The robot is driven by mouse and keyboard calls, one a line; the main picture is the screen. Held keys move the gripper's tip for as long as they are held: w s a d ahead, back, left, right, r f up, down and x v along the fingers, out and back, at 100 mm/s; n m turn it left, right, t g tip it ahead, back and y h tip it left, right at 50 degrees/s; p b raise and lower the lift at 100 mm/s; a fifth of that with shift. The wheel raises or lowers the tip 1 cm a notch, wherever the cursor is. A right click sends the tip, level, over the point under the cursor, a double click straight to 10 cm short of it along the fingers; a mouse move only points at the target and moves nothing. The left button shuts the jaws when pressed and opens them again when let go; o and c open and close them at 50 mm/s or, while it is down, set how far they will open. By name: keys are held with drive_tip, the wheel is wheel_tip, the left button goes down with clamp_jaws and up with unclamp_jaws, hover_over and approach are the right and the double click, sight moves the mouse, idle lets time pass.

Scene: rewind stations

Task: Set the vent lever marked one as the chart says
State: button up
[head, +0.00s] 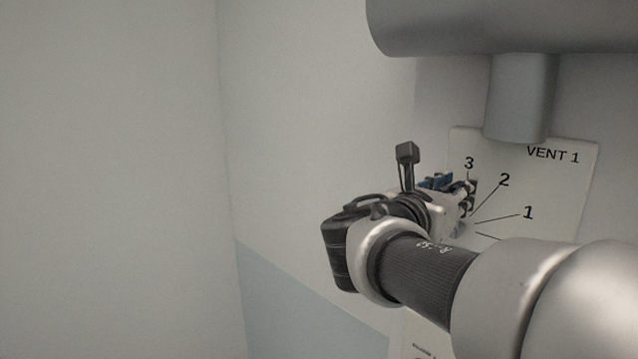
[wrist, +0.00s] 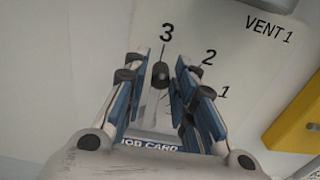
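The white panel marked VENT 1 (head: 560,190) is on the wall at the right of the head view, with positions 3, 2 and 1; it also shows in the wrist view (wrist: 225,30). In the wrist view a dark lever knob (wrist: 160,74) stands just below the line to 3. My gripper (wrist: 160,66) is open, one finger each side of the knob, with gaps visible. In the head view my gripper (head: 466,197) is at the panel's left part and hides the lever. A card headed JOB CARD (wrist: 150,144) is mostly hidden behind my gripper; its setting cannot be read.
A yellow object (wrist: 296,122) is at the right edge of the wrist view. A plain pale wall (head: 310,130) fills the left of the head view, with a light blue lower band (head: 300,310). The space left of my gripper is clear.

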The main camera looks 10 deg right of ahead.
clamp_jaws()
idle(0.5)
drive_tip(key=s+d+m+b, duration=0.1)
drive_tip(key=m+b, duration=0.1)
drive_tip(key=b, duration=0.1)
drive_tip(key=s+f+m+b, duration=0.1)
drive_tip(key=m+b, duration=0.1)
drive_tip(key=b, duration=0.1)
drive_tip(key=shift+s+d, duration=0.15)
drive_tip(key=shift+d, duration=0.25)
drive_tip(key=shift+s+d+f+m+b, duration=0.1)
drive_tip(key=shift+s+d+m+b, duration=0.35)
drive_tip(key=shift+m+b, duration=0.65)
drive_tip(key=shift+o, duration=1.7)
unclamp_jaws()
